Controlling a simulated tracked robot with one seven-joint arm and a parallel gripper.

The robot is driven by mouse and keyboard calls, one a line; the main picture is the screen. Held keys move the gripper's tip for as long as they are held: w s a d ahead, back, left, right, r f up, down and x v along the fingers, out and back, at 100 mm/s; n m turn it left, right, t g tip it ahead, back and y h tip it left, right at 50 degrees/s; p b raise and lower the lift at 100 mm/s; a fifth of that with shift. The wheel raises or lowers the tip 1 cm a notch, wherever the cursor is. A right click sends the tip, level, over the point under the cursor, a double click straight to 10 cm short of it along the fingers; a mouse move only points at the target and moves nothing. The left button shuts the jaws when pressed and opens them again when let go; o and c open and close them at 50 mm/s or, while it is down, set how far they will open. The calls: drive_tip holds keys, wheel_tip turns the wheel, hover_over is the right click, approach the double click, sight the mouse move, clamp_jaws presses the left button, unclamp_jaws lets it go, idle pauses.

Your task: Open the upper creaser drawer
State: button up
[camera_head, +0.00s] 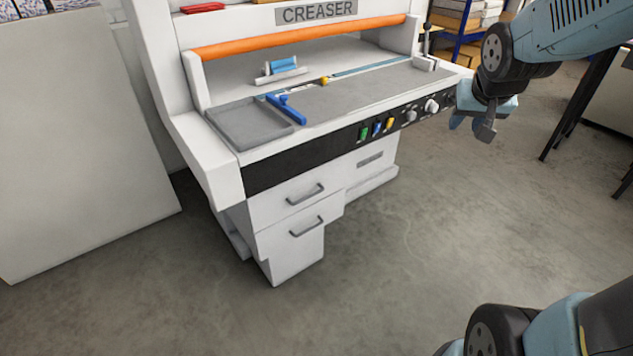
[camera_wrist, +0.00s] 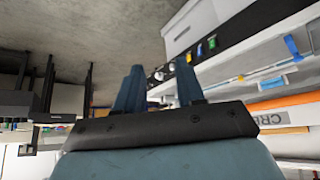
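The white creaser (camera_head: 225,160) stands left of centre in the head view. Below its black control strip is the upper drawer (camera_head: 277,197), with a grey bar handle (camera_head: 304,194); it looks closed. Under it is the lower drawer (camera_head: 290,253), with a similar handle (camera_head: 306,227); its front appears to stand out further than the upper one. My gripper (camera_head: 472,124) is in the air right of the creaser's front, well apart from both handles. In the wrist view my gripper (camera_wrist: 158,88) shows two blue-grey fingers spread apart with nothing between them.
The creaser's control strip (camera_head: 325,137) carries coloured buttons and knobs near my gripper. A large pale panel (camera_head: 75,150) stands at the left. A dark-legged table (camera_head: 580,110) and a loaded shelf (camera_head: 465,30) are at the right. The floor before the drawers is clear.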

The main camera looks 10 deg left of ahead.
drive_tip(key=w+a+f+y, duration=0.2)
drive_tip(key=w+a+f, duration=0.45)
drive_tip(key=f, duration=0.45)
drive_tip(key=w+a+f+y, duration=0.2)
drive_tip(key=w+a+f, duration=0.3)
drive_tip(key=w+f, duration=0.45)
drive_tip(key=s+a+f+m+t+y, duration=0.2)
drive_tip(key=s+a+f+m+y, duration=0.15)
drive_tip(key=a+f, duration=0.6)
drive_tip(key=s+a+f+m+t+y, duration=0.2)
drive_tip(key=s+a+f+m+y, duration=0.25)
drive_tip(key=f, duration=0.85)
drive_tip(key=x, duration=1.5)
drive_tip(key=shift+w+m+h, duration=0.3)
drive_tip(key=shift+w+m, duration=0.1)
drive_tip(key=shift+w, duration=0.2)
drive_tip(key=shift+d+f, duration=0.1)
clamp_jaws()
